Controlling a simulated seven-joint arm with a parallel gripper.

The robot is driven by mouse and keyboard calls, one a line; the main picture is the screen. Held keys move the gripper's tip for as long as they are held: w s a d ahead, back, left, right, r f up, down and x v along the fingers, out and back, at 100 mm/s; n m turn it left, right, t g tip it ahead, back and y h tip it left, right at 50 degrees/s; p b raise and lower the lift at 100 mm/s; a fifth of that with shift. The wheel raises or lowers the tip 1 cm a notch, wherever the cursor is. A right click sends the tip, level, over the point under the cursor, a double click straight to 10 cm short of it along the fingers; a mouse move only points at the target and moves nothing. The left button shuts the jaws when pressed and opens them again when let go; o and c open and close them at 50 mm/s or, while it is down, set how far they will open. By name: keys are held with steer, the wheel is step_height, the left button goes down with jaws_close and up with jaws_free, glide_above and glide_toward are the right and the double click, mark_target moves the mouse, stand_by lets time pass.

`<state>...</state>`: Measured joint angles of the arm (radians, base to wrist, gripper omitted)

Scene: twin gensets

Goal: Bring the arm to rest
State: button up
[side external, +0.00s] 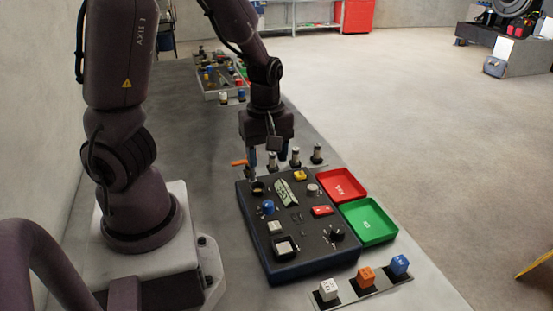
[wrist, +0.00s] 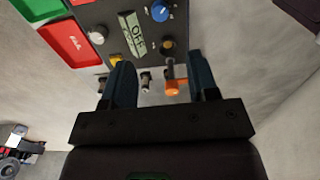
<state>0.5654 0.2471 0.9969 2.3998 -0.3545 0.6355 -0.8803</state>
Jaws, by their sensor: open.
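My gripper (side external: 268,158) hangs fingers-down over the back left edge of the dark control panel (side external: 262,236). In the wrist view the two fingers of my gripper (wrist: 158,62) stand wide apart with nothing clamped. An orange-handled lever (side external: 239,163) is beside the fingers in the side view. In the wrist view the orange handle (wrist: 175,86) appears between the fingers, nearer the right one. I cannot tell whether a finger touches it.
A red tray (side external: 361,193) and a green tray (side external: 393,233) lie right of the panel. White, orange and blue cubes (side external: 366,277) stand in front. Several metal posts (side external: 317,154) stand behind the panel. Another equipment tray (side external: 208,95) is farther back.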

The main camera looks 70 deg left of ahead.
steer(key=s+d+r+m+h, duration=0.2)
steer(key=d+r+m, duration=0.5)
steer(key=m, duration=0.6)
step_height(320, 180, up, 10)
steer(key=s+d+m+t+y, duration=0.2)
steer(key=m+t, duration=0.3)
steer(key=shift+s+d+t, duration=0.2)
steer(key=shift+s+t, duration=0.1)
steer(key=shift+s, duration=0.1)
